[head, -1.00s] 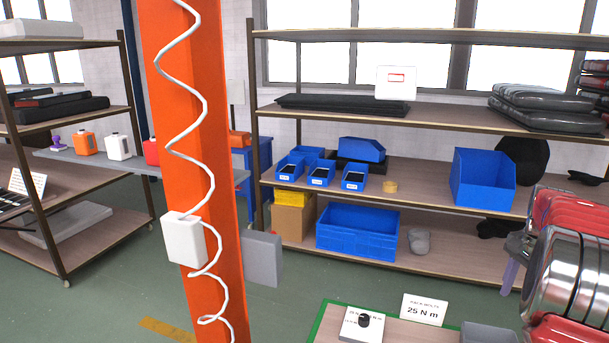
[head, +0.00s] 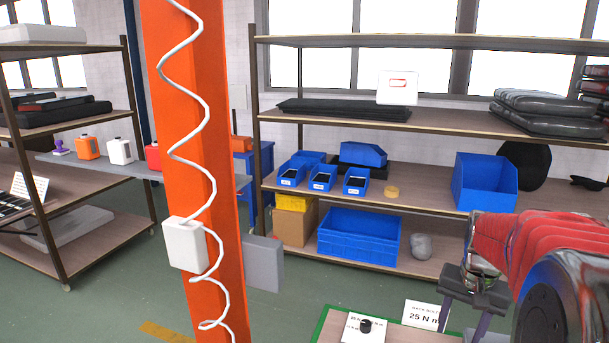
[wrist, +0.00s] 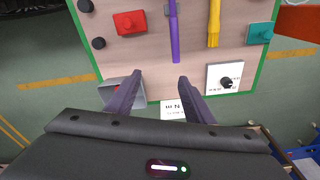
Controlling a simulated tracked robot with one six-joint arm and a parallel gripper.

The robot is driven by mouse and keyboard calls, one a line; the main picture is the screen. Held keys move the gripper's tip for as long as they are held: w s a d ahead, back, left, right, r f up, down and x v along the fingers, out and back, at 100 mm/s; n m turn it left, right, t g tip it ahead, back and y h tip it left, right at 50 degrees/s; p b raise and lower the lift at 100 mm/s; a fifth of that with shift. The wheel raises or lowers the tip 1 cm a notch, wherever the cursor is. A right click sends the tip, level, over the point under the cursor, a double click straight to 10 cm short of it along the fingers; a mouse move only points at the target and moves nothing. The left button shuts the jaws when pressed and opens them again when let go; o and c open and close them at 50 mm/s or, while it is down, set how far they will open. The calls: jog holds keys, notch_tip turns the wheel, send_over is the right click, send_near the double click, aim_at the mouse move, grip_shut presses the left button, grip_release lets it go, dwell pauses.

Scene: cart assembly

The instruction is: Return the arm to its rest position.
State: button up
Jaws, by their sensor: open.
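My arm, in red and dark grey, comes in from the right edge of the head view. My gripper (head: 460,325) hangs at its end, pointing down in front of the green-edged work board (head: 400,333). In the wrist view my gripper (wrist: 160,82) has its two purple-grey fingers spread apart with nothing between them. The fingers show over the near edge of the board, between a grey bin (wrist: 112,92) and a white plate with a black knob (wrist: 224,77). The height above the board is hard to tell.
The board holds a red block (wrist: 129,22), a purple tool (wrist: 175,35), a yellow tool (wrist: 214,25) and a teal block (wrist: 260,33). A 25 N m card (head: 425,314) stands by my gripper. An orange column (head: 190,150) and a shelf with blue bins (head: 358,236) stand beyond.

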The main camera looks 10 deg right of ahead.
jog(key=s+a+r+n+t, duration=0.1)
jog(key=s+a+r+n, duration=0.1)
jog(key=a, duration=0.7)
jog(key=s+a+r+n+t, duration=0.1)
jog(key=s+a+n, duration=0.3)
jog(key=a, duration=0.5)
jog(key=s+a+r+n+t, duration=0.2)
jog(key=s+a+n, duration=0.1)
jog(key=a, duration=0.6)
jog(key=shift+s+a+r+t+y, duration=0.3)
jog(key=shift+s+a+r+y, duration=0.1)
jog(key=shift+s, duration=0.5)
jog(key=shift+c, duration=0.2)
